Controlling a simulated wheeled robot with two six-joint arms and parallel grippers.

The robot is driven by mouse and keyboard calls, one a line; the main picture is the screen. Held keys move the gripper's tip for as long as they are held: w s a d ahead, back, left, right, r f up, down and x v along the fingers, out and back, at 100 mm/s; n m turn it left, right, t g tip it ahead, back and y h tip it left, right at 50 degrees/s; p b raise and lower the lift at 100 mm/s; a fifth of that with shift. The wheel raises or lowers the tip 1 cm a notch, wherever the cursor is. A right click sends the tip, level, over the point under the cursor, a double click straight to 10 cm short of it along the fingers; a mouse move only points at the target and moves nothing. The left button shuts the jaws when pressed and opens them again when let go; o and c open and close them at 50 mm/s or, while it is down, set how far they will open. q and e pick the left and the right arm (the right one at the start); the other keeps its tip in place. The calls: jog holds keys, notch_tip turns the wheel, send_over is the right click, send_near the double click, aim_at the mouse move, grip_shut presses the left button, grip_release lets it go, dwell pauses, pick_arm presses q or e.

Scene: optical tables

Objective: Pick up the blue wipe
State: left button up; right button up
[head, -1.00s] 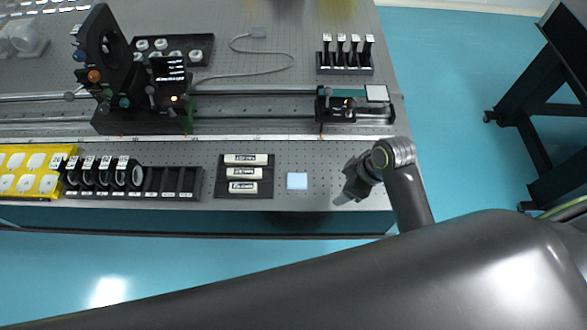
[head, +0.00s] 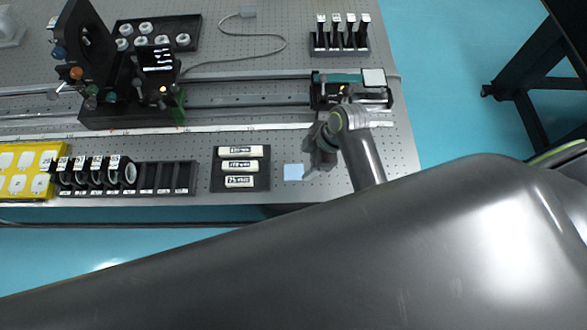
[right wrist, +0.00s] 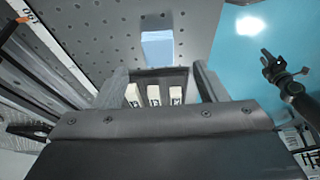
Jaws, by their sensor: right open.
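The blue wipe (head: 293,172) is a small flat pale-blue square lying on the perforated table near its front edge. It also shows in the right wrist view (right wrist: 158,48), beyond the fingertips. My right gripper (head: 312,158) is just right of the wipe in the head view, apart from it and seemingly above the table. In the right wrist view its two fingers (right wrist: 158,82) are spread with nothing held between them. A dark gripper on an arm, seemingly my left one (right wrist: 272,66), shows over the blue floor in the right wrist view; its jaw opening is unclear.
A black tray with labelled white pieces (head: 240,182) lies left of the wipe. A black slotted rack (head: 165,178) is farther left. A rail with an optical mount (head: 345,92) runs behind the gripper.

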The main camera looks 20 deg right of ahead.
aim_at(294, 171)
jog(key=shift+x, duration=0.8)
jog(key=x, duration=0.2)
jog(key=p+x, duration=0.1)
jog(key=x, duration=0.1)
jog(key=shift+w+a, duration=0.2)
jog(key=shift+a, duration=0.15)
jog(key=shift+a+f, duration=0.15)
jog(key=shift+f, duration=0.25)
pick_arm(q)
jog(key=shift+w+r, duration=0.55)
jog(key=shift+r, duration=0.25)
pick_arm(e)
jog(key=shift+c, duration=0.3)
jog(key=c, duration=1.1)
jog(key=shift+r, duration=0.1)
pick_arm(q)
jog(key=shift+f+b, duration=0.3)
jog(key=shift+f, duration=0.2)
pick_arm(e)
notch_tip(294, 171, up, 10)
jog(key=shift+f, duration=0.1)
